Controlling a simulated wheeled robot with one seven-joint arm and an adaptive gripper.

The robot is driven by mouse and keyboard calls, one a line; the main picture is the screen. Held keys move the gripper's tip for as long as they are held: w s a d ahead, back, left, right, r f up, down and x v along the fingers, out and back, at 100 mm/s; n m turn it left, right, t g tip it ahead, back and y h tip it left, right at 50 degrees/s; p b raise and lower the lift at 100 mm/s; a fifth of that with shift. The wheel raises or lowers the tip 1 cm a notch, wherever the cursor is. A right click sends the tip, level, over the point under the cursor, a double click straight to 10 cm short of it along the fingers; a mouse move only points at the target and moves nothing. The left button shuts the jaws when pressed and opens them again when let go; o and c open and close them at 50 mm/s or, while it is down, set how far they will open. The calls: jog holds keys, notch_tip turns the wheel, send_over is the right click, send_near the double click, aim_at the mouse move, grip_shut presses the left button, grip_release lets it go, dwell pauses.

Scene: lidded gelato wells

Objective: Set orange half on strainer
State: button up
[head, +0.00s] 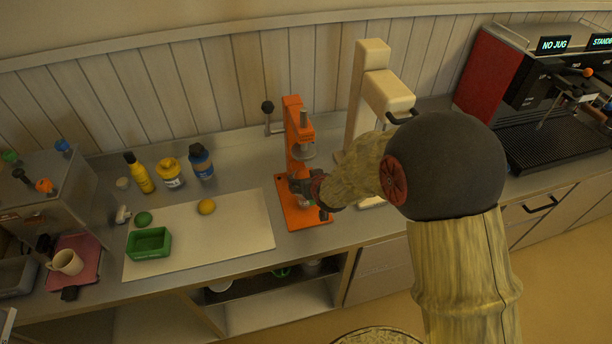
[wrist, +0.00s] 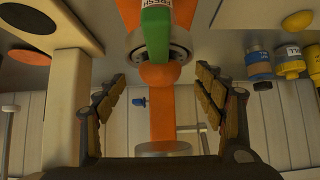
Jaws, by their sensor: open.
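The orange juicer press (head: 294,125) stands on the counter, its handle raised. My gripper (head: 309,188) is in front of its lower part and hides the strainer area in the head view. In the wrist view, which is upside down, my open gripper (wrist: 161,80) has its fingers apart on both sides of a rounded orange shape (wrist: 158,76). It lies against a round metal rim (wrist: 134,50), and neither finger visibly touches it. Its colour matches the frame, so I cannot tell surely whether it is the orange half. A rounded yellow-orange fruit (head: 206,207) lies on the board.
A cream machine (head: 371,85) stands close on the right.

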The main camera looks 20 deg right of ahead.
jog(key=shift+s+r+p, duration=0.1)
jog(key=shift+s+r, duration=0.1)
jog(key=shift+s, duration=0.85)
jog(key=shift+s+r+p, duration=0.1)
jog(key=shift+s+r, duration=0.15)
jog(key=shift+s, duration=0.8)
jog(key=shift+s+r+p, duration=0.1)
jog(key=shift+s+r, duration=0.1)
jog(key=shift+s, duration=0.85)
jog(key=shift+s+r, duration=0.1)
jog(key=v, duration=1.1)
jog(key=shift+s+r, duration=0.2)
jog(key=shift+s, duration=0.15)
jog(key=shift+f, duration=0.1)
jog(key=s+f+g, duration=0.4)
jog(key=s, duration=0.4)
jog(key=s+r+b, duration=0.6)
jog(key=s+b, duration=0.4)
jog(key=b, duration=0.2)
jog(key=shift+b, duration=0.35)
